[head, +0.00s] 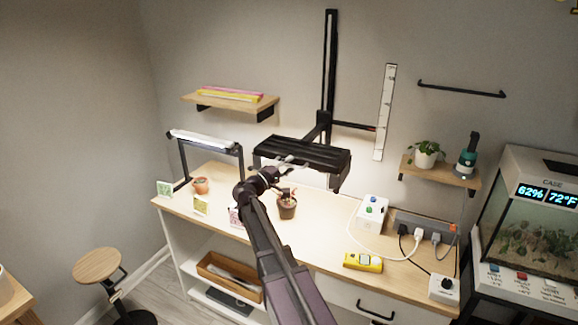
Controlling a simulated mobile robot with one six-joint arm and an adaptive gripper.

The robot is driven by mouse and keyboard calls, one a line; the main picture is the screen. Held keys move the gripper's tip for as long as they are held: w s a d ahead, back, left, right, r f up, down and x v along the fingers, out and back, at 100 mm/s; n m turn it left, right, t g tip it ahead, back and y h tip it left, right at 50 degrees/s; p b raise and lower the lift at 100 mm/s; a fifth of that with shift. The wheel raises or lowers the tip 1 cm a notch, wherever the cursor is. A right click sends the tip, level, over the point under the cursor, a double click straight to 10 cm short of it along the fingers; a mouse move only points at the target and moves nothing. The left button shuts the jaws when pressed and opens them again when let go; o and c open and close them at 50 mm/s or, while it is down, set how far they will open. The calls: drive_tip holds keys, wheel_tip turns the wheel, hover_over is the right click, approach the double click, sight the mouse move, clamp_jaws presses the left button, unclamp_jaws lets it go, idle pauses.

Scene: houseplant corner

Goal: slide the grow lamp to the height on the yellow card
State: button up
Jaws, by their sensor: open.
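The grow lamp (318,152) is a wide black fixture on a black upright rail (330,60) against the wall. It hangs low over the bench, and a black arm with a reddish tip (372,128) reaches from its carriage to the lower part of a white marked scale (386,110). The yellow card (201,205) stands at the bench's front left; its writing is too small to read. My gripper (284,166) is open at the lamp's front left edge, and nothing shows held in it. I cannot tell whether it touches the lamp.
A potted plant (287,207) stands below the lamp. A green card (164,189), a pink card (235,217) and a small pot (201,185) are at left. A smaller lamp (205,140) stands behind. A white box (372,210), cables and a yellow device (362,262) are at right.

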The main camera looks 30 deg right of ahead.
clamp_jaws()
drive_tip(key=shift+r, duration=0.1)
wheel_tip(320, 180, up, 10)
drive_tip(key=p, duration=1)
unclamp_jaws()
